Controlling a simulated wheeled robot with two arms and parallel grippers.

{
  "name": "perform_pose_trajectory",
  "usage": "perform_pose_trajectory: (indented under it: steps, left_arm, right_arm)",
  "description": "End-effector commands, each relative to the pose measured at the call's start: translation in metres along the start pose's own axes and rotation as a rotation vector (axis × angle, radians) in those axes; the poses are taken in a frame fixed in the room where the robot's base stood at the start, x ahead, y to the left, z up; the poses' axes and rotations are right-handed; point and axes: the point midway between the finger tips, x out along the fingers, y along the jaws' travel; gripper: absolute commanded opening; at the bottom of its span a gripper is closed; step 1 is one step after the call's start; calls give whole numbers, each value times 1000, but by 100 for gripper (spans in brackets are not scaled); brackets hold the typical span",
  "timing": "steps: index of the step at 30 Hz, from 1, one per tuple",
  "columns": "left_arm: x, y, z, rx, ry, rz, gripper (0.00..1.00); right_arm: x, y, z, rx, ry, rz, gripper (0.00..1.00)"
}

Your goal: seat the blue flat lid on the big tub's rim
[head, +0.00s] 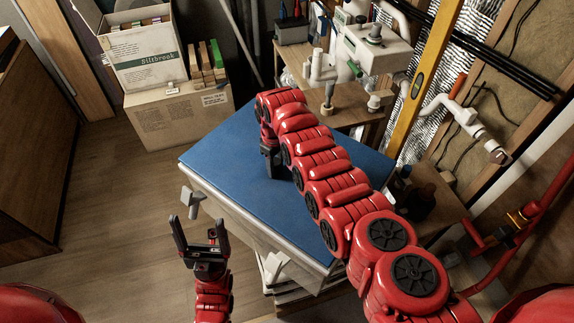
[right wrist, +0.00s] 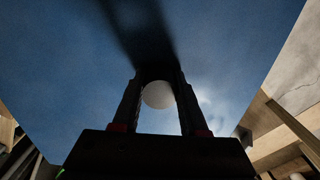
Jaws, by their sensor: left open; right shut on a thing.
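The blue flat lid (head: 228,160) lies over the big tub (head: 243,222) in the head view and covers its top. Only a strip of the tub's pale wall shows, below the lid's near left edge. Whether the lid touches the rim all round cannot be told. My right gripper (head: 270,172) points down at the lid's middle. In the right wrist view the gripper (right wrist: 158,78) is shut on a pale round knob (right wrist: 158,95) against the blue lid. My left gripper (head: 199,227) is open and empty, left of the tub's near side.
Grey latches (head: 193,201) stick out from the tub's side. Cardboard boxes (head: 180,115) stand at the back left. A wooden bench (head: 345,110) with white pipework (head: 372,45) is behind the tub. Red and white pipes line the right wall. The wooden floor (head: 90,200) at left is clear.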

Motion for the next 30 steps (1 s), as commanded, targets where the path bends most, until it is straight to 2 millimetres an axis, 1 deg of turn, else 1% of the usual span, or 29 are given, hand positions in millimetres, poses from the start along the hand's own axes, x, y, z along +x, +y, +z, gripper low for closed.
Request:
perform_pose_trajectory:
  steps: [30]
  left_arm:
    - [-10,0,2,0,0,0,86]
  right_arm:
    - [10,0,0,0,2,1,0]
